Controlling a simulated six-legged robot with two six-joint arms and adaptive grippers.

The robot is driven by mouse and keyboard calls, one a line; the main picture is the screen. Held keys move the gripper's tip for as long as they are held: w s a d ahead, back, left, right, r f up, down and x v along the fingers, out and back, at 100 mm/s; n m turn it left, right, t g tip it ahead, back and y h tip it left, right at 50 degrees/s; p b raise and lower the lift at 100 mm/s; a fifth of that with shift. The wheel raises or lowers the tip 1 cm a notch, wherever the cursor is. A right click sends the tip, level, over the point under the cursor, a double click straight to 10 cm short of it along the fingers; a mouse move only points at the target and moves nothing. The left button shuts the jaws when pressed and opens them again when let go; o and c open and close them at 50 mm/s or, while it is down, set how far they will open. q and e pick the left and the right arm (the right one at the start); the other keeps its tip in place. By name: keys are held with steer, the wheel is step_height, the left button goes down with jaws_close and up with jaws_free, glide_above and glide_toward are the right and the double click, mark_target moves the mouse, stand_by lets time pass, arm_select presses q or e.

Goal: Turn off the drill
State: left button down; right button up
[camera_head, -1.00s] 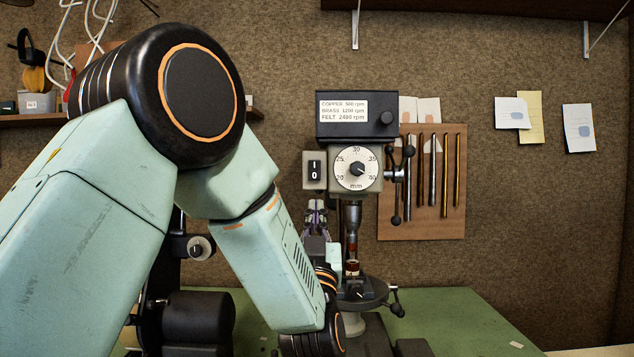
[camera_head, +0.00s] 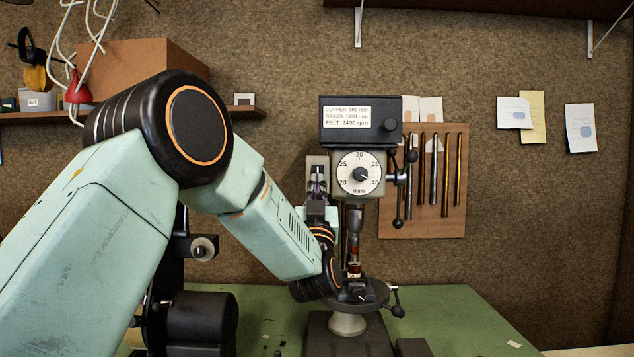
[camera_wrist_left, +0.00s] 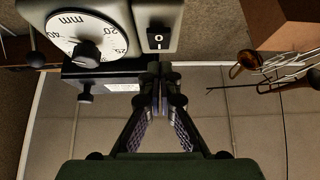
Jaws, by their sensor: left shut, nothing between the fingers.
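The drill press (camera_head: 345,135) stands upright on the green bench, with a black speed-label head and a round mm dial (camera_head: 359,173). Its pale switch box (camera_head: 316,160) is left of the dial, mostly hidden behind my left gripper (camera_head: 318,180) in the head view. In the left wrist view, upside down, the switch box (camera_wrist_left: 143,12) shows a black rocker (camera_wrist_left: 158,38) marked I and O. My left gripper (camera_wrist_left: 160,72) is shut and empty, its tips close to the rocker's end. I cannot tell whether they touch it. My right gripper is out of view.
A lever with black knobs (camera_head: 397,180) sticks out right of the dial. The drill's round table (camera_head: 372,296) is beneath. A tool board (camera_head: 455,225) hangs behind right. A shelf (camera_head: 40,119) is at upper left.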

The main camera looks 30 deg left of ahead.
arm_select(q)
steer(key=shift+w+a+f, duration=0.2)
steer(key=shift+w+a, duration=0.15)
steer(key=shift+w, duration=0.25)
steer(key=shift+w+a+f, duration=0.15)
steer(key=shift+w+a, duration=0.2)
steer(key=shift+w, duration=0.2)
steer(key=shift+s+d+r, duration=0.1)
steer(key=shift+w+a+f+t+b, duration=0.25)
steer(key=shift+w+t+b, duration=0.2)
steer(key=shift+b, duration=0.75)
steer(key=shift+d, duration=0.1)
